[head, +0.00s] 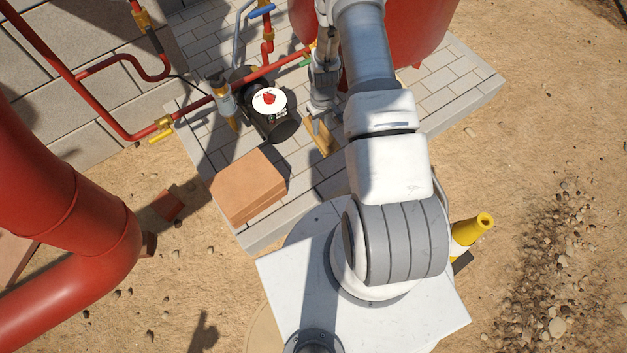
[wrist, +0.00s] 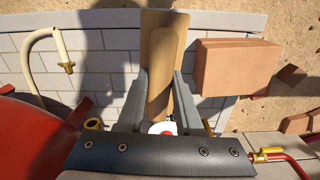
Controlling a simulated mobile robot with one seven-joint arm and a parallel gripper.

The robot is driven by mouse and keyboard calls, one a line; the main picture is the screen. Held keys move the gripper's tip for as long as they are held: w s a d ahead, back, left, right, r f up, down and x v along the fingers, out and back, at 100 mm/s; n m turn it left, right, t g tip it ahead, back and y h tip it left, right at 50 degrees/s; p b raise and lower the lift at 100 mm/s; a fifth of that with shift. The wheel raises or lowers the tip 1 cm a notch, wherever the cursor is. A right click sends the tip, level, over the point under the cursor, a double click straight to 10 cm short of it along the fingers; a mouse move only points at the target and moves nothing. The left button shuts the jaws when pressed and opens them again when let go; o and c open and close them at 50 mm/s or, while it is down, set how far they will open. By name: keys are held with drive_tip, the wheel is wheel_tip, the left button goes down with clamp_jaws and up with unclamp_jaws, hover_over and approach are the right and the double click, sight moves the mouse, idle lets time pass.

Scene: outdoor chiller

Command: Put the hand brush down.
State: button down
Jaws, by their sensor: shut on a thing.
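The hand brush (head: 322,137) is wooden and shows as a small tan piece below my gripper (head: 317,115) in the head view. In the wrist view, my gripper (wrist: 161,78) has a finger on each side of the brush's rounded wooden handle (wrist: 161,55) and is shut on it. A paler wooden part of the brush reaches toward the far edge of the paving. The brush is over the grey paved slab (head: 222,160); I cannot tell whether it touches it. Its bristles are not visible.
A terracotta block (head: 248,186) sits on the slab to the left of the brush; it also shows in the wrist view (wrist: 236,66). A black pump (head: 270,118) with a white, red-centred top stands behind it. Red pipes (head: 95,100) and a red tank (head: 415,35) are close by.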

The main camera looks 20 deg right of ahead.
drive_tip(key=d+f+b, duration=0.4)
drive_tip(key=d+f, duration=0.1)
drive_tip(key=f, duration=0.5)
drive_tip(key=d+f+b, duration=0.5)
drive_tip(key=f, duration=0.4)
drive_tip(key=shift+n, duration=0.4)
drive_tip(key=w+a+f+b, duration=0.1)
drive_tip(key=a+f, duration=0.2)
drive_tip(key=a+f+b, duration=0.2)
drive_tip(key=a+f, duration=0.2)
drive_tip(key=w+a+f+b, duration=0.1)
drive_tip(key=a+f+b, duration=0.1)
drive_tip(key=a+f, duration=0.2)
drive_tip(key=shift+w+a+f, duration=0.15)
drive_tip(key=shift+w+a, duration=0.05)
drive_tip(key=shift+w, duration=0.1)
drive_tip(key=c, duration=0.6)
unclamp_jaws()
drive_tip(key=shift+f, duration=0.1)
drive_tip(key=shift+o, duration=0.2)
